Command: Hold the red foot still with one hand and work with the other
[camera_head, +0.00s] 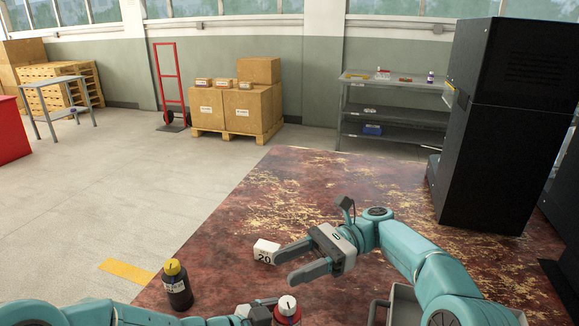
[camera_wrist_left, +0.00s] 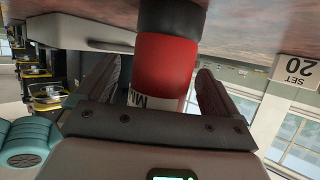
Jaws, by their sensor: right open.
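A red bottle (camera_head: 290,316) with a white cap stands at the bottom middle of the head view, partly cut off by the frame. In the left wrist view the red body (camera_wrist_left: 165,68) and its dark end show between the fingers of my left gripper (camera_wrist_left: 160,75). A gap shows at the left finger; the right finger is close to the bottle, and contact cannot be told. My right gripper (camera_head: 285,268) is open and empty, its fingertips beside a white block (camera_head: 265,252) marked 20. The block (camera_wrist_left: 298,70) also shows in the left wrist view, marked SET 20.
A dark bottle with a yellow cap (camera_head: 178,286) stands left of the red one. A grey tray (camera_head: 402,294) is partly hidden by my right arm. The worn red-brown surface (camera_head: 300,180) is clear behind the block. A black cabinet (camera_head: 505,130) stands at right.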

